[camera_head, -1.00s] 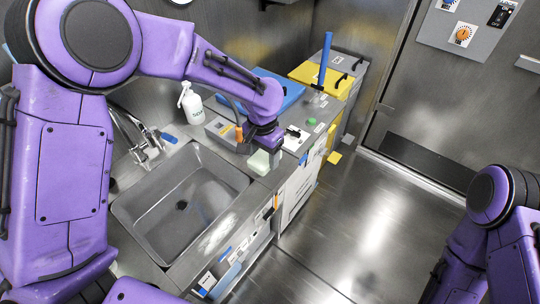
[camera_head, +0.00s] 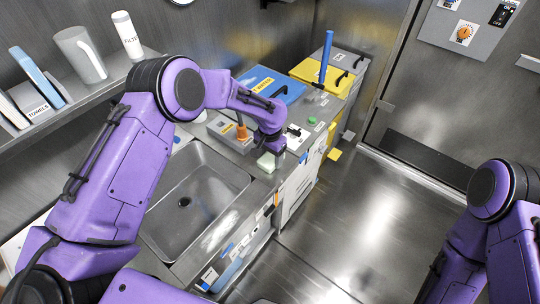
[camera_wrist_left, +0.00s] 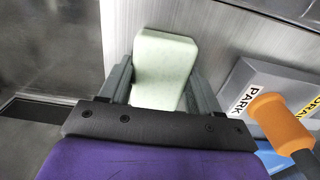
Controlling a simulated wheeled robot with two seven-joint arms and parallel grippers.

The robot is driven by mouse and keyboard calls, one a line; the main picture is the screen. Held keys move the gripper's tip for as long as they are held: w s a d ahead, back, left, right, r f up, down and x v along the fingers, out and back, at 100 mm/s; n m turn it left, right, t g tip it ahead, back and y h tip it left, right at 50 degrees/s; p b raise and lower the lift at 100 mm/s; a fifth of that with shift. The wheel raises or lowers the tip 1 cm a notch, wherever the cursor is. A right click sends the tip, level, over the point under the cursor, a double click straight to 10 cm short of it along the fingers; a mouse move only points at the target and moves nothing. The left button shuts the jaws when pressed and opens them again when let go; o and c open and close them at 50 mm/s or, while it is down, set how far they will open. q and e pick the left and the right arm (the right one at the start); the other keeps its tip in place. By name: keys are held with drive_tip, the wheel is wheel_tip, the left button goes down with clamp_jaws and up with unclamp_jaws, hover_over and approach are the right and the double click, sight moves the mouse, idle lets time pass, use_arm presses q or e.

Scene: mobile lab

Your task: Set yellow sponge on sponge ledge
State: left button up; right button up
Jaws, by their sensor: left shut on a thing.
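A pale, greenish block that looks like a sponge (camera_wrist_left: 163,66) is between the two fingers of my left gripper (camera_wrist_left: 166,88) in the left wrist view. The fingers press on both its sides, and its far end sticks out past them. In the head view the block (camera_head: 267,161) shows below my left gripper (camera_head: 270,150), over the counter strip by the right corner of the sink. I cannot tell whether it touches the counter. I cannot make out a sponge ledge. My right arm is at the lower right; its gripper is out of frame.
The sink basin (camera_head: 190,200) lies left of the block. A grey box with an orange-handled tool (camera_head: 242,132) stands close behind my left gripper. A blue lid (camera_head: 270,86) and a yellow bin (camera_head: 322,76) are further back. The floor at right is clear.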

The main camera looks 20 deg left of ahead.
sight(270, 157)
use_arm(q)
drive_tip(key=o, duration=1.1)
drive_tip(key=shift+w+f, duration=0.1)
drive_tip(key=shift+r, duration=0.2)
wheel_tip(270, 157, up, 12)
drive_tip(key=shift+b, duration=0.8)
